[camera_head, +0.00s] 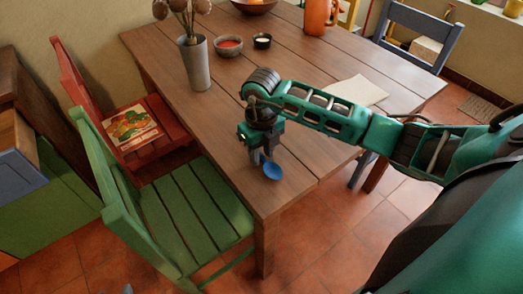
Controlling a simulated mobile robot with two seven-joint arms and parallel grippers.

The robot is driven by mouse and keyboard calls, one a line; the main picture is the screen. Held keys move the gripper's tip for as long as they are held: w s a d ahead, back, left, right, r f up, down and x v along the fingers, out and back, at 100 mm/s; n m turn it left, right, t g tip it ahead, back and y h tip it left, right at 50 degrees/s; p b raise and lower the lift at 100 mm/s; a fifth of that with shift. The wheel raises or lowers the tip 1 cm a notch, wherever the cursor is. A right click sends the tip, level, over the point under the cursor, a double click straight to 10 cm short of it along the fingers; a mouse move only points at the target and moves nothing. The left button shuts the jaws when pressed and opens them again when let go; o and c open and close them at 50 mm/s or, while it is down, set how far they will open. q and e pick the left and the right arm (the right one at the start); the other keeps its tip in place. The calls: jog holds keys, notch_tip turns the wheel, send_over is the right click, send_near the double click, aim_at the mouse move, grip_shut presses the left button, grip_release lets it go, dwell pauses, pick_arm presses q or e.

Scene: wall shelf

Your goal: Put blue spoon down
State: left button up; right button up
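A blue spoon (271,170) shows just below my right gripper (261,158), over the near corner of the wooden table (240,116). Its bowl is visible; its handle runs up to the gripper and is mostly hidden. My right gripper points down and appears shut on the spoon. I cannot tell whether the spoon touches the table top.
A grey vase (195,64), a bowl of red food (228,45), a small dark cup (262,41) and an orange jug (319,16) stand farther back. White paper (355,90) lies right. Green (183,213) and red (155,148) chairs stand left. The table's middle left is clear.

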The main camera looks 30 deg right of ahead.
aim_at(262, 157)
jog(key=shift+o, duration=0.2)
jog(key=shift+r, duration=0.2)
pick_arm(q)
jog(key=shift+s+a+r+p, duration=0.2)
jog(key=shift+a+p, duration=0.2)
jog(key=shift+p, duration=0.2)
pick_arm(e)
notch_tip(262, 157, up, 12)
pick_arm(q)
jog(key=shift+s+d+f, duration=0.1)
jog(key=shift+s, duration=0.05)
pick_arm(e)
jog(key=shift+s+f, duration=0.1)
